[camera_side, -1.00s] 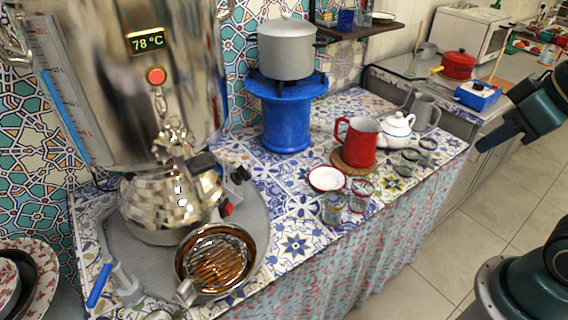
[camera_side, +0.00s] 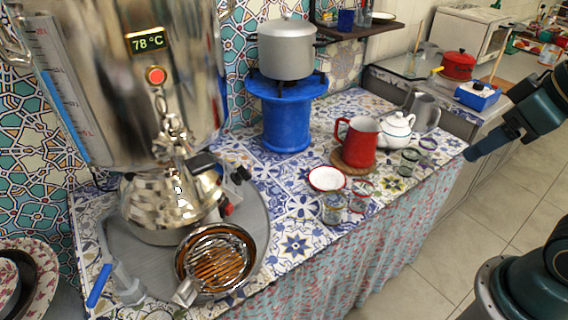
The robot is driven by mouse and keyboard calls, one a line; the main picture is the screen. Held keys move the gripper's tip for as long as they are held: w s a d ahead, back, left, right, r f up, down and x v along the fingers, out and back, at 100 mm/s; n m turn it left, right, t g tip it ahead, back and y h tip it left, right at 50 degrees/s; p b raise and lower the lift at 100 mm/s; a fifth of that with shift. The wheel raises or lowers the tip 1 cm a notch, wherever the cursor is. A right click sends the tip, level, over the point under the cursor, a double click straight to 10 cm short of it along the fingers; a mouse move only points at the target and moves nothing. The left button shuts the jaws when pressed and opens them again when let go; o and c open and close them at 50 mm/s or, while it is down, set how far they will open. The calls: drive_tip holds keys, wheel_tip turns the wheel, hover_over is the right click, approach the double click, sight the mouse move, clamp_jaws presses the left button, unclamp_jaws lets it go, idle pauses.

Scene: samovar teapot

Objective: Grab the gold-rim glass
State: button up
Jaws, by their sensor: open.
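Several small patterned glasses stand on the tiled counter. One clear glass (camera_side: 334,208) and a reddish-rimmed glass (camera_side: 361,195) are at the front, by a white saucer. A greenish glass (camera_side: 409,161) and another glass (camera_side: 428,148) stand farther right. They are too small to tell which rim is gold. My gripper (camera_side: 468,156) comes in from the right at the counter's right edge, just right of the rightmost glass and apart from it. It is open and holds nothing; its fingers show nearly edge-on.
A red pitcher (camera_side: 357,144), white teapot (camera_side: 397,132) and grey jug (camera_side: 425,113) stand close behind the glasses. A white saucer (camera_side: 326,178) lies to their left. The large samovar (camera_side: 130,75) and a round strainer (camera_side: 216,262) fill the left.

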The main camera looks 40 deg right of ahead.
drive_tip(key=shift+o, duration=0.6)
drive_tip(key=shift+w, duration=0.1)
drive_tip(key=w+a+f, duration=0.2)
drive_tip(key=w+f, duration=0.6)
drive_tip(key=f, duration=0.1)
drive_tip(key=w+a+f+t, duration=0.1)
drive_tip(key=w+a+f, duration=0.2)
drive_tip(key=w+f, duration=0.6)
drive_tip(key=shift+w+f, duration=0.2)
drive_tip(key=shift+f, duration=0.6)
drive_tip(key=shift+a+f, duration=0.1)
hover_over(341, 210)
drive_tip(key=shift+w+f, duration=0.15)
drive_tip(key=shift+f, duration=3.35)
drive_tip(key=shift+f, duration=0.15)
